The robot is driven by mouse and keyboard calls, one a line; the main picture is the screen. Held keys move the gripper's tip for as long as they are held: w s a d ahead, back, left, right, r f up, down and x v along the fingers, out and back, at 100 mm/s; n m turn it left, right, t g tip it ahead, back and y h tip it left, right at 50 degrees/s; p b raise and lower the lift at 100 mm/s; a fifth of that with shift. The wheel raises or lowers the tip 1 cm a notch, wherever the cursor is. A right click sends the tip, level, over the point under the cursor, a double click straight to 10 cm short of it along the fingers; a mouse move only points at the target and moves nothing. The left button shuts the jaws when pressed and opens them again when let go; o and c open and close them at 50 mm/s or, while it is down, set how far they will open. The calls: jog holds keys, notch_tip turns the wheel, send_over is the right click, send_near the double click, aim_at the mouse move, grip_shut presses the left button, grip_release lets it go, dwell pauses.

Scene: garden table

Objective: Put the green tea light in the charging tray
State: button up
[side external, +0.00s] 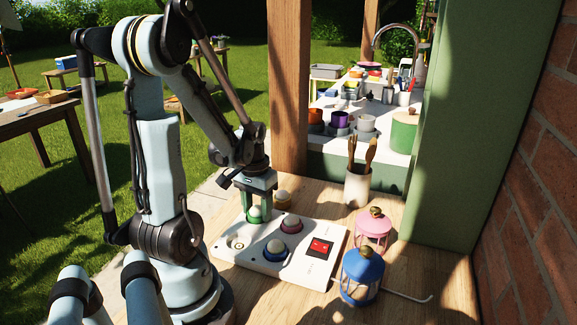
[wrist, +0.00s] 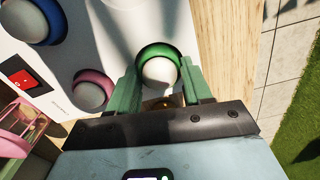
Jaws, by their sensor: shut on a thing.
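The green tea light (side external: 254,214), with a white dome and green rim, is between the two fingers of my gripper (side external: 263,210). My gripper is shut on it, pointing down over the far left corner of the white charging tray (side external: 295,278). In the wrist view the green tea light (wrist: 159,70) sits between the green fingers (wrist: 162,85), near the tray's edge (wrist: 185,22). I cannot tell whether it is seated in a well or just above the tray. The tray holds a blue tea light (side external: 275,251) and a pink one (side external: 291,224). A round spot at its left front (side external: 236,242) looks empty.
An amber tea light (side external: 283,198) stands behind the tray. A red switch (side external: 320,247) is on the tray's right. Pink (side external: 374,228) and blue (side external: 362,275) lanterns stand to the right, and a utensil cup (side external: 357,188) behind.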

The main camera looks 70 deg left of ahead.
jog(key=shift+f, duration=0.5)
jog(key=o, duration=1)
notch_tip(320, 180, up, 13)
jog(key=shift+r, duration=0.1)
jog(key=w+d+m+t, duration=0.2)
jog(key=w+d, duration=0.1)
jog(key=d, duration=0.4)
jog(key=w+d+m+t, duration=0.2)
jog(key=w+d, duration=0.1)
jog(key=d, duration=0.4)
jog(key=w+d+m+t, duration=0.3)
jog(key=d, duration=0.3)
jog(key=shift+w+d+f, duration=0.3)
jog(key=shift+d+f, duration=0.1)
